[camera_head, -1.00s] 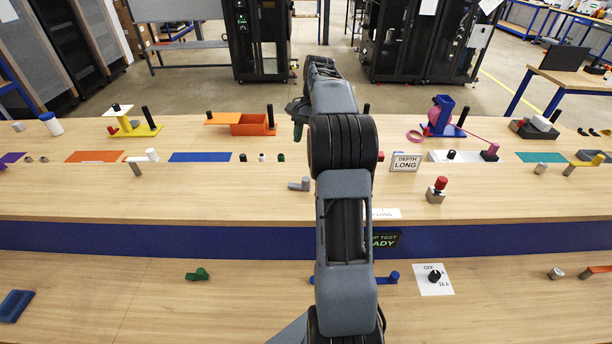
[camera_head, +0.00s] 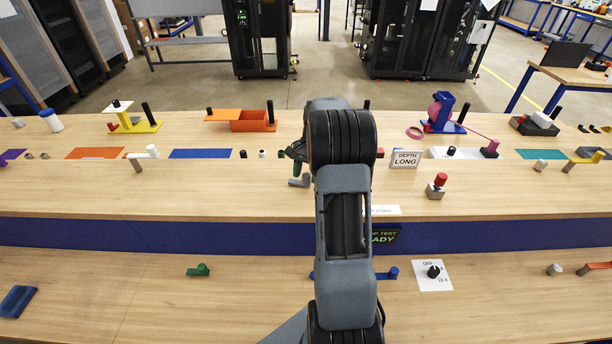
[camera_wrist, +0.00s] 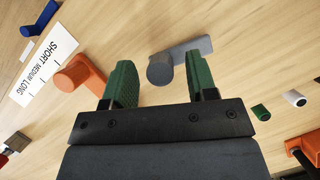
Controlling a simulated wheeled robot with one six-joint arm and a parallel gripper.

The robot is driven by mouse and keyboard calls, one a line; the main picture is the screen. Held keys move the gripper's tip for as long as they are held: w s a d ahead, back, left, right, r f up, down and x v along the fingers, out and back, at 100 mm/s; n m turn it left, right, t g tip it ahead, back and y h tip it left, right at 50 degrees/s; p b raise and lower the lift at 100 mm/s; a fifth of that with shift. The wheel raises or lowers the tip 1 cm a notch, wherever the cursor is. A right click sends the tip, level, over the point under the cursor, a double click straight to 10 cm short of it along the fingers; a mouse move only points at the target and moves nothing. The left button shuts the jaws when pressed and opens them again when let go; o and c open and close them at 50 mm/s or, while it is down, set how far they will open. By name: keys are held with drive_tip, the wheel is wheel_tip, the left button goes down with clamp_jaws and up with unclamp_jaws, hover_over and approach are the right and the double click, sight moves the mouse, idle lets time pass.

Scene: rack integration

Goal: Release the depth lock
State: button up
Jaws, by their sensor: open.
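A grey lever with a round knob (camera_wrist: 160,70) and a flat arm (camera_wrist: 194,48) lies ahead of my gripper in the wrist view. In the head view this lever (camera_head: 299,182) is partly hidden by my arm. No label marks it as the depth lock. My gripper (camera_wrist: 158,66) is open, with its green-padded fingers on either side of the knob. I cannot tell whether they touch it. An orange lever (camera_wrist: 74,75) sits just left of the left finger, beside a SHORT MEDIUM LONG scale (camera_wrist: 43,68).
A green cylinder (camera_wrist: 261,112) and a white one (camera_wrist: 294,98) stand right of my gripper. A blue lever (camera_wrist: 40,20) is at upper left in the wrist view. A red-topped knob (camera_head: 438,183) stands right of my arm. Bench around the grey lever is mostly bare.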

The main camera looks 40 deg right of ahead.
drive_tip(key=shift+s+a+f, duration=0.1)
drive_tip(key=shift+a+f, duration=0.05)
drive_tip(key=shift+f, duration=0.35)
